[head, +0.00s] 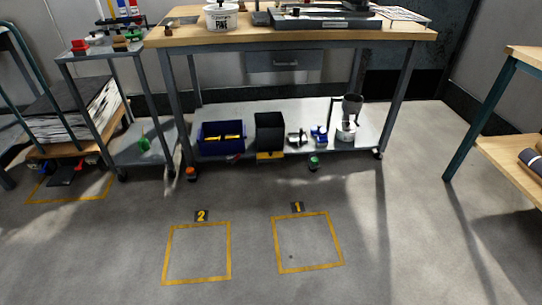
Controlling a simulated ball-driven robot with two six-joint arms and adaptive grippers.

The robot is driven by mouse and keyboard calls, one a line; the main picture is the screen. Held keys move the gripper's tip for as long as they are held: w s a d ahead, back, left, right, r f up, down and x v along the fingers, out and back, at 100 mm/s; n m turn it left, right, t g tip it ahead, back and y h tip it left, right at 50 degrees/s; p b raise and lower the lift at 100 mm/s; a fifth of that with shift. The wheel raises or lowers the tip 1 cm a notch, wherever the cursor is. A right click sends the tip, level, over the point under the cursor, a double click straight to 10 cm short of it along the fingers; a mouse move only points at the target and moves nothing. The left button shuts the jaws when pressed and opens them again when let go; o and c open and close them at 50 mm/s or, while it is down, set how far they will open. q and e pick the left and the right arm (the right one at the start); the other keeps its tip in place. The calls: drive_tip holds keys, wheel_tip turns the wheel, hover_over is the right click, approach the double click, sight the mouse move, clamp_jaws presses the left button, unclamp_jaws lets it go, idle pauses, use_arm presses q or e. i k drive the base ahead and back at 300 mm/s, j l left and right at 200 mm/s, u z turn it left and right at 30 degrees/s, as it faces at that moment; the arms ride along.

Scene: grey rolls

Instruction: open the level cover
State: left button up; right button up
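I cannot make out a level cover anywhere in the head view. A flat grey device (325,20) with a dark top lies on the wooden workbench (185,37), partly cut off by the upper picture edge. I cannot tell whether it has a cover. Neither of my grippers is in view.
The bench's lower shelf (375,133) holds a blue bin (221,147), a black bin (269,132) and small items. A grey cart (100,50) stands left, another wooden-topped table (525,55) right. Floor squares marked 2 (197,281) and 1 (307,269) are empty.

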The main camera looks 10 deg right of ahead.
sight(269, 155)
drive_tip(key=i+l+u, duration=0.15)
drive_tip(key=i, duration=0.45)
drive_tip(key=i+l+u, duration=0.1)
drive_tip(key=i+l, duration=0.3)
drive_tip(key=i, duration=0.2)
drive_tip(key=i+l+u, duration=0.15)
drive_tip(key=i+l, duration=0.2)
drive_tip(key=i, duration=0.25)
drive_tip(key=i+l+u, duration=0.15)
drive_tip(key=i+l, duration=0.25)
drive_tip(key=i, duration=0.2)
